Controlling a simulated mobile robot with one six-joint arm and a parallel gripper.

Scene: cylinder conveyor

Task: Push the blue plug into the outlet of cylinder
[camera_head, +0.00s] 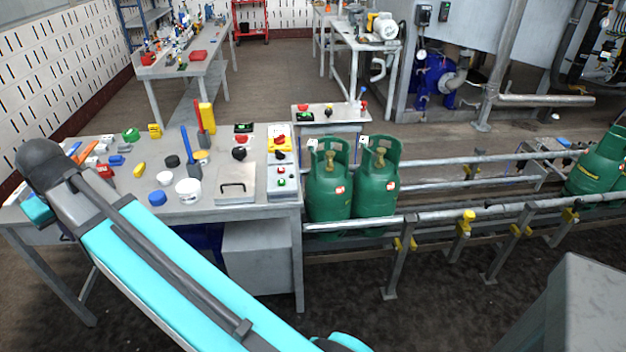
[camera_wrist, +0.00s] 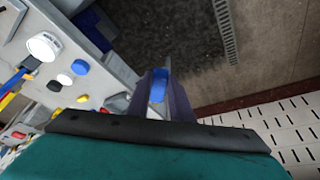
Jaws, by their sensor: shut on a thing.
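My gripper (camera_wrist: 165,98) is shut on a small blue plug (camera_wrist: 158,88) in the wrist view. It is off the left side of the workbench, over the dark floor. In the head view my arm hides the fingers and the plug. Two green gas cylinders (camera_head: 329,190) (camera_head: 377,185) stand upright side by side on the conveyor, right of the workbench. Each has a collar around its top and a small white piece at the collar's left. The outlets are too small to make out. Another green cylinder (camera_head: 596,170) stands at the far right. My gripper is well apart from all cylinders.
The workbench (camera_head: 225,222) carries a blue cap (camera_head: 157,198), white tubs (camera_head: 188,190), tools and a control box (camera_head: 281,165). Conveyor rails (camera_head: 450,213) run rightward, with a bare stretch between the cylinders. A grey block (camera_head: 585,310) stands at front right.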

